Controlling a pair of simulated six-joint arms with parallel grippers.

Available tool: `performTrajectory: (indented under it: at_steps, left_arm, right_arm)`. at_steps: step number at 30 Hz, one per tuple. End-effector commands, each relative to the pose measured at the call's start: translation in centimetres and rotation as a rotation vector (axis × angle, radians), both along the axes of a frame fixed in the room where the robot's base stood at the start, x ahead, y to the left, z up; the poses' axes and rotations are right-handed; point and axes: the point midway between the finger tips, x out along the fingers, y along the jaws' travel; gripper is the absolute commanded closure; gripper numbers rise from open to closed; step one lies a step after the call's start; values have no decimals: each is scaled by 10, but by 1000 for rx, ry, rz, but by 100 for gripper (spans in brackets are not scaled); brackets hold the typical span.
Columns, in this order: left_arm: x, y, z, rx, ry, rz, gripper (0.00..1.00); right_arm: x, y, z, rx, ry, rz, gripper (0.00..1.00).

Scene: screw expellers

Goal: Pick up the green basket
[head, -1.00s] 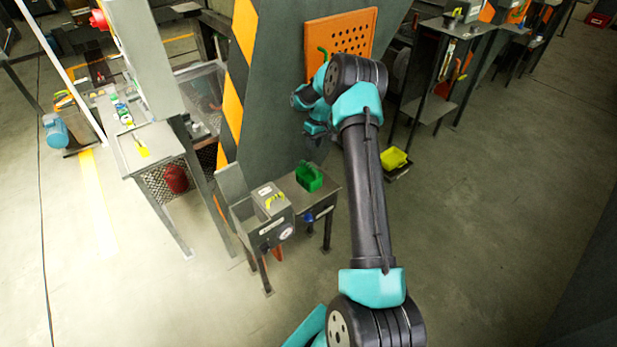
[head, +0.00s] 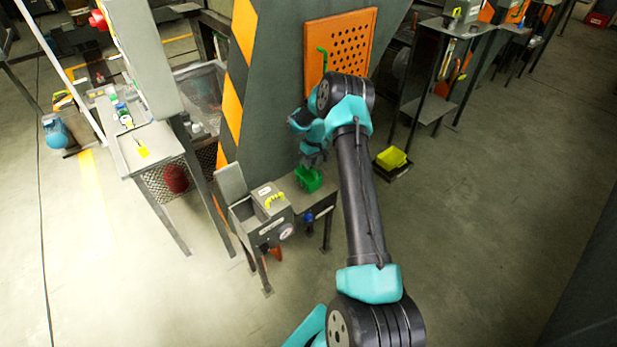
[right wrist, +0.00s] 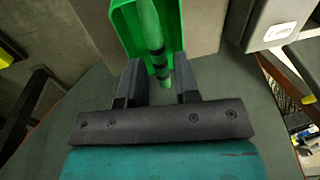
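The green basket (head: 308,181) stands on a small grey metal table in the head view. In the right wrist view the green basket (right wrist: 128,22) is at the top, with its dark-banded green handle (right wrist: 152,35) running down toward the gap between my fingers. My right gripper (head: 313,160) is just above the basket in the head view. In the right wrist view my right gripper (right wrist: 159,75) is open, its fingers apart on either side of the handle's lower end. My left gripper is not in view.
A grey box with a yellow handle (head: 273,200) sits on the table left of the basket. A striped pillar with an orange perforated panel (head: 338,50) rises behind. A yellow bin (head: 391,158) is on the floor to the right, where the floor is mostly clear.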

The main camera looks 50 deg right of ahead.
Motion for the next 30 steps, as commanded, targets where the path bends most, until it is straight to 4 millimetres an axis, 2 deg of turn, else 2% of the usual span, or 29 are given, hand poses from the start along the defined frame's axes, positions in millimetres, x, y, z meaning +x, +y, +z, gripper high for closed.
performTrajectory:
  at_steps: [12,27,30]
  left_arm:
    - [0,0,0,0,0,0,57]
    - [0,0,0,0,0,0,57]
    - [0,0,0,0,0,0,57]
  right_arm:
    - [4,8,-47,1,1,0,71]
    - [4,8,-49,1,0,0,71]
    - [4,8,-49,1,0,0,78]
